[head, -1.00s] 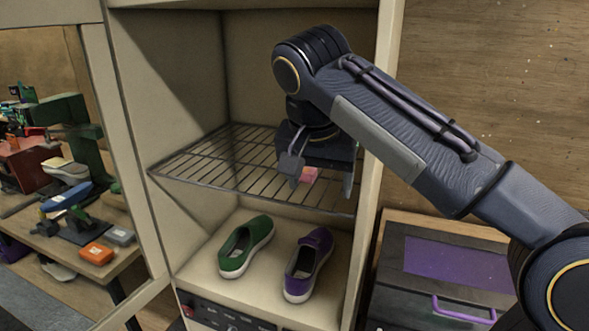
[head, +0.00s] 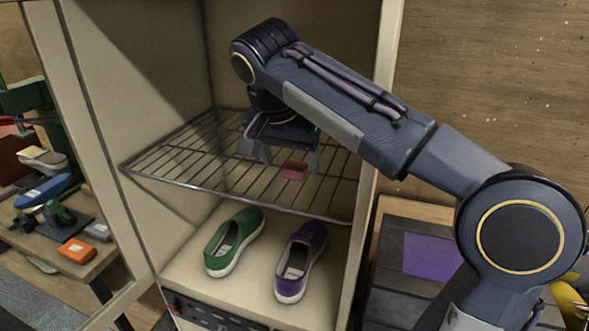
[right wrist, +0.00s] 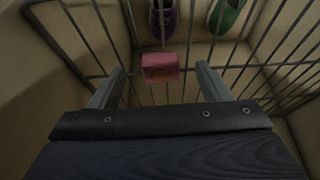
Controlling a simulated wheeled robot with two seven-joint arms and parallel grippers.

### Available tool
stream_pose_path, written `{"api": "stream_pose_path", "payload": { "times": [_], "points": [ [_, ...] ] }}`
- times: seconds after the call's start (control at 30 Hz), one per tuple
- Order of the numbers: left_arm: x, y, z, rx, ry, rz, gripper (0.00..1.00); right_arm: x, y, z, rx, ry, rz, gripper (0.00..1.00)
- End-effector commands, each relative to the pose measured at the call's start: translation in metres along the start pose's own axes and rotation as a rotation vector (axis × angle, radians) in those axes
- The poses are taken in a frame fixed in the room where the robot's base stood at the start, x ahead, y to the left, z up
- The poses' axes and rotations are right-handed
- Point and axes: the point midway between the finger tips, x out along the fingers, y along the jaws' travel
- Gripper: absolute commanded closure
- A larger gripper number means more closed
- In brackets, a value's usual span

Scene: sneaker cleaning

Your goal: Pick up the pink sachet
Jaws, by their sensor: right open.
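The pink sachet (head: 294,171) lies on the wire rack (head: 200,172) inside the beige cabinet. My right gripper (head: 290,158) is over the rack with its fingers pointing down, open and empty, just behind the sachet in the head view. In the right wrist view the sachet (right wrist: 160,67) is ahead of the gap between the two fingers (right wrist: 166,78), apart from both. My left gripper is not in view.
A green shoe (head: 235,243) and a purple shoe (head: 300,262) stand on the cabinet floor below the rack. The cabinet's side walls bound the space. A dark box with a purple panel (head: 428,255) stands at right. A cluttered table (head: 95,265) is at left.

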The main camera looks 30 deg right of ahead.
Motion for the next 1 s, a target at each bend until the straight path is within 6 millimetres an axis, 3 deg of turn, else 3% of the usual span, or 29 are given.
{"api": "stream_pose_path", "payload": {
  "times": [0.17, 0.43, 0.8, 1.0],
  "points": [
    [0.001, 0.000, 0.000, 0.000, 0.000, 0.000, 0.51, 0.021, 0.000, 0.000, 0.000, -0.002, -0.002, 0.29],
    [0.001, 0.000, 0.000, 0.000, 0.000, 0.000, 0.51, 0.024, -0.001, 0.000, -0.001, -0.002, -0.004, 0.29],
    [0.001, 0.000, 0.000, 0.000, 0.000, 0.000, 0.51, 0.024, -0.001, 0.000, -0.001, -0.001, -0.004, 0.77],
    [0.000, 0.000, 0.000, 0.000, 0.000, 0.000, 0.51, 0.024, -0.001, 0.000, -0.001, -0.001, -0.004, 0.81]
  ]
}}
